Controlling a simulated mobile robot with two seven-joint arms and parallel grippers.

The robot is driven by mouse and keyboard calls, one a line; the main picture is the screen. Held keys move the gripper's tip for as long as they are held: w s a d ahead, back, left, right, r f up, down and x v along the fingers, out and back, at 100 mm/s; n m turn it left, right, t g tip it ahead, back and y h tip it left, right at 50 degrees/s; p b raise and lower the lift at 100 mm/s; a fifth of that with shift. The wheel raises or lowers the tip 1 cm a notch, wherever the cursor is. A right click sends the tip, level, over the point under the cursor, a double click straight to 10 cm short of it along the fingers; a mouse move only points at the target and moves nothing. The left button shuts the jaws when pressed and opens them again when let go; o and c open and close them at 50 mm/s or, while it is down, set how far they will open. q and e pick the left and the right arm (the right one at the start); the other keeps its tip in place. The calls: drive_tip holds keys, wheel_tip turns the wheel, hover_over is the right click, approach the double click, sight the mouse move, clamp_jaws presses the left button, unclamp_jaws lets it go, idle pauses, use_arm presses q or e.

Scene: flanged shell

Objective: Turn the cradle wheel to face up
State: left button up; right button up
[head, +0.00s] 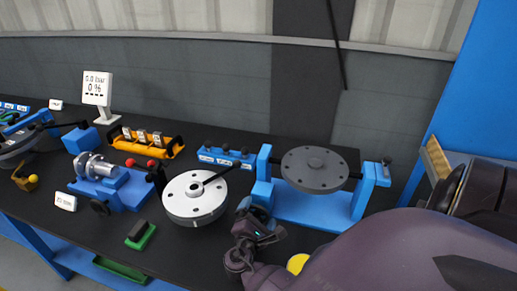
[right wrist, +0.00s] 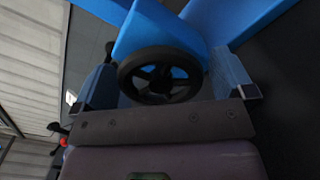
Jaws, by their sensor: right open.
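The disc's broad face shows from above and looks roughly level. The cradle's black spoked handwheel (right wrist: 160,75) shows in the right wrist view, in front of a blue block; in the head view I cannot make it out behind my gripper. My right gripper (head: 260,222) is at the cradle's left front. Its open fingers (right wrist: 168,82) lie on either side of the wheel; contact cannot be told. My left gripper is out of view.
A silver round flange (head: 194,208) with a black handle lies just left of my right gripper. A blue fixture (head: 120,190), a yellow rack (head: 147,143) and a blue block of parts (head: 226,157) stand further left and behind. A green-based block (head: 140,235) lies near the front edge.

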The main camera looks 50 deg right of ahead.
drive_tip(key=shift+d, duration=0.15)
drive_tip(key=shift+c, duration=0.2)
drive_tip(key=c, duration=0.7)
drive_tip(key=shift+c, duration=0.2)
drive_tip(key=shift+w+r+n+p, duration=0.1)
drive_tip(key=shift+r+n+p, duration=0.05)
drive_tip(key=shift+n+p, duration=0.45)
drive_tip(key=n+p, duration=0.3)
drive_tip(key=shift+w+n+p, duration=0.1)
drive_tip(key=shift+n+p, duration=0.8)
drive_tip(key=shift+p, duration=0.1)
drive_tip(key=shift+n+p, duration=0.3)
drive_tip(key=shift+n, duration=0.2)
